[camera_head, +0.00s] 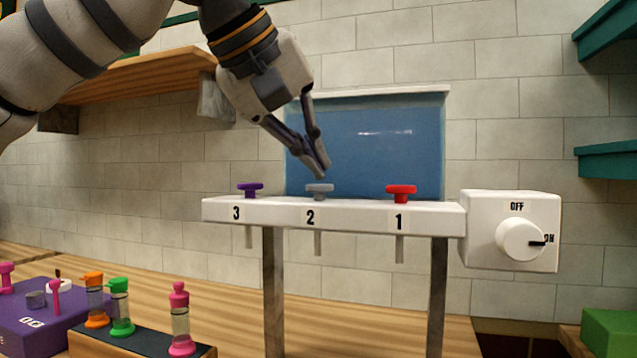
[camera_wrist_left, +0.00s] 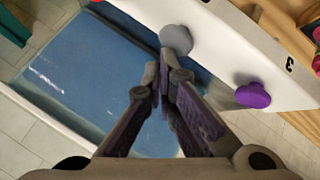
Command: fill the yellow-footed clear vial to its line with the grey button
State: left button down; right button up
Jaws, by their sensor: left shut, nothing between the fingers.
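The grey button (camera_head: 320,189) sits on top of the white dispenser bar (camera_head: 360,216), above the number 2 and a short grey spout (camera_head: 318,243). My left gripper (camera_head: 323,174) is shut and empty, its fingertips pointing down just above the grey button. In the left wrist view the closed fingertips (camera_wrist_left: 163,72) are close to the grey button (camera_wrist_left: 176,40); I cannot tell whether they touch. I see no yellow-footed clear vial in either view, and none shows below spout 2. My right gripper is not in view.
A purple button (camera_head: 250,189) and a red button (camera_head: 401,193) flank the grey one. The dial (camera_head: 521,240) points to ON. Vials with orange (camera_head: 95,300), green (camera_head: 121,307) and pink (camera_head: 181,320) parts stand at lower left. A blue tank (camera_head: 385,145) is behind the bar.

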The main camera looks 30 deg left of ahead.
pick_arm(q)
jog(key=shift+f, duration=0.65)
dwell(0.8)
jog(key=shift+r, duration=1.05)
jog(key=shift+r, duration=2.5)
dwell(0.7)
